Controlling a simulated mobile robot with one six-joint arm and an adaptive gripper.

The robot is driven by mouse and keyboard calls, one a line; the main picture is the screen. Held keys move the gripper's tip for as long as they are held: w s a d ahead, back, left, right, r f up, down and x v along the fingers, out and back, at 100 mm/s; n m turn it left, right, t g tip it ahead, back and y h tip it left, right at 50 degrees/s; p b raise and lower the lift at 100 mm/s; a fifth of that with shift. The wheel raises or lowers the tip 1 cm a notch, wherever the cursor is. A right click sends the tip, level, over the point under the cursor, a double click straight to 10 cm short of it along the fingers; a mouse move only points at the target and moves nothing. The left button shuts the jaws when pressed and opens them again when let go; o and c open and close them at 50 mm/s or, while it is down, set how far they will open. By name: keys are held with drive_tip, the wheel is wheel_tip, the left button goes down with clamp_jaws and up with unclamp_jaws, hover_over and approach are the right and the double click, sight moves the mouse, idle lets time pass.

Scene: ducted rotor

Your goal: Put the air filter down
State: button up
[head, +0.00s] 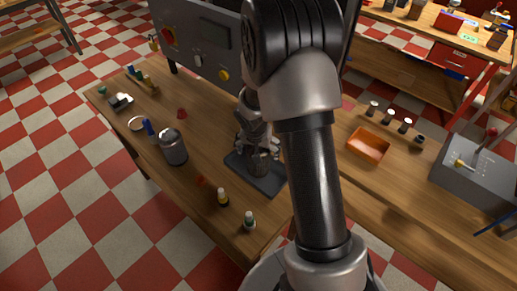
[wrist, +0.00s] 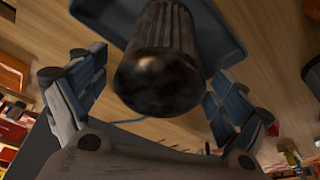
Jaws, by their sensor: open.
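The air filter (head: 259,165) is a dark ribbed cylinder. In the head view it appears to stand upright on a dark, shallow tray (head: 270,183) on the wooden table. In the wrist view the filter (wrist: 160,65) shows its rounded, shiny near end, with the blue-grey tray (wrist: 228,35) behind it. My gripper (head: 258,146) is right over the filter. In the wrist view my gripper's fingers (wrist: 155,80) are spread on both sides of the filter, with a visible gap on each side. The filter's contact with the tray is hard to make out.
A metal canister (head: 173,148) stands left of the tray. Two small bottles (head: 222,197) (head: 249,221) stand near the front edge. A grey machine panel (head: 200,42) rises behind. An orange bin (head: 368,145) lies to the right, beyond my arm.

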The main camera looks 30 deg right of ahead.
drive_tip(key=s+a+r+n+p, duration=0.1)
drive_tip(key=s+a+r+p, duration=0.15)
drive_tip(key=r, duration=0.75)
drive_tip(key=s+a+r+p, duration=0.15)
drive_tip(key=s+r, duration=0.25)
drive_tip(key=r, duration=0.6)
drive_tip(key=s+a+r+n+t+y, duration=0.1)
drive_tip(key=s+a+r+n, duration=0.2)
drive_tip(key=s, duration=0.6)
drive_tip(key=s+a+r+n+t+y, duration=0.1)
drive_tip(key=s+a+r+n, duration=0.3)
drive_tip(key=s+a+r, duration=0.3)
drive_tip(key=s, duration=0.3)
drive_tip(key=shift+s+r, duration=0.15)
drive_tip(key=shift+r, duration=0.25)
drive_tip(key=shift+a, duration=0.1)
wheel_tip(320, 180, down, 6)
drive_tip(key=b, duration=0.6)
